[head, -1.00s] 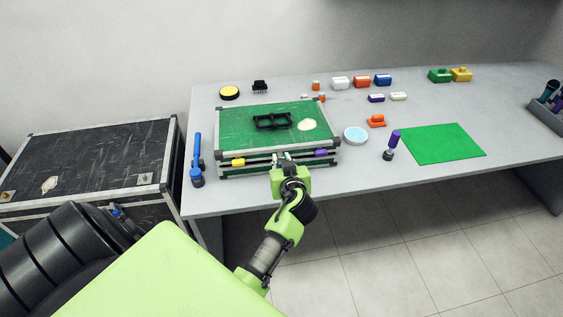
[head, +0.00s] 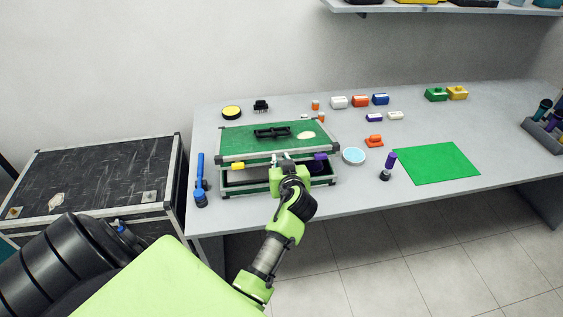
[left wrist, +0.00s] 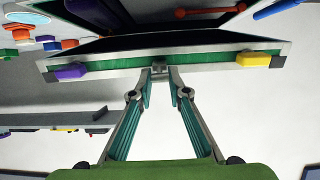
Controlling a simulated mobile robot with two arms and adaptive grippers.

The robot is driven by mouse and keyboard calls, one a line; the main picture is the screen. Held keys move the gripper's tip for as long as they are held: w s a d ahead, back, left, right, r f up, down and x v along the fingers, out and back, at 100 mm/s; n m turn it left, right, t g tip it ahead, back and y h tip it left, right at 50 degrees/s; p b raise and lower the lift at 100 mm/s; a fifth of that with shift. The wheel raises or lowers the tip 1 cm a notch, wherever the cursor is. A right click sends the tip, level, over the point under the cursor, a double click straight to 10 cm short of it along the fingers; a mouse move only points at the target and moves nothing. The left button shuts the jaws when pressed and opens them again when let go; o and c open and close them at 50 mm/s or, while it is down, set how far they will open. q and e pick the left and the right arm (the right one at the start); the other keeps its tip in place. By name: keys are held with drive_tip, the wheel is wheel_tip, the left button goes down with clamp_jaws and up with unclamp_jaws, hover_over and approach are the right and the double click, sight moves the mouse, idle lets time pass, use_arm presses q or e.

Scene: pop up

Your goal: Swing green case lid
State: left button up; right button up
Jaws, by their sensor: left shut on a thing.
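The green case (head: 245,189) stands at the front left of the table. Its green lid (head: 238,139) with a pale metal rim is tilted up at the front, leaving a dark gap above the base. The lid's front edge carries a yellow latch (head: 238,166) and a purple latch (head: 320,156). My left gripper (head: 284,163) is at the middle of this edge. In the left wrist view the left gripper's fingertips (left wrist: 160,74) are shut on a small part of the lid's rim (left wrist: 185,61). Part of the case's inside is hidden by the arm. My right gripper is not in view.
A black handle-like piece (head: 272,132) lies on the lid. A blue tool (head: 200,183) is left of the case; a light blue dish (head: 353,156) and a purple-topped tool (head: 387,167) are right of it. A green mat (head: 437,163) lies further right. A shelf (head: 440,8) hangs above.

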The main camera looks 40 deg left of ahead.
use_arm(q)
drive_tip(key=shift+w+r, duration=0.1)
drive_tip(key=shift+r, duration=0.15)
drive_tip(key=shift+w+a+r+p, duration=0.2)
drive_tip(key=shift+r+p, duration=0.2)
drive_tip(key=shift+r, duration=0.15)
drive_tip(key=shift+w+a+r+p, duration=0.15)
drive_tip(key=shift+a+r+p, duration=0.15)
drive_tip(key=shift+r, duration=0.3)
drive_tip(key=shift+w+a+r+p, duration=0.15)
drive_tip(key=shift+r+p, duration=0.3)
drive_tip(key=shift+r, duration=0.1)
drive_tip(key=shift+w+a+r+p, duration=0.35)
drive_tip(key=shift+r+p, duration=0.1)
drive_tip(key=shift+r, duration=0.25)
drive_tip(key=shift+w+a+r+p, duration=0.3)
drive_tip(key=shift+r+p, duration=0.2)
drive_tip(key=shift+r, duration=0.25)
drive_tip(key=shift+w+a+r+p, duration=0.35)
drive_tip(key=shift+r+p, duration=0.1)
drive_tip(key=shift+r, duration=0.25)
drive_tip(key=shift+w+a+r, duration=0.1)
drive_tip(key=shift+a+r, duration=0.05)
drive_tip(key=shift+r, duration=0.05)
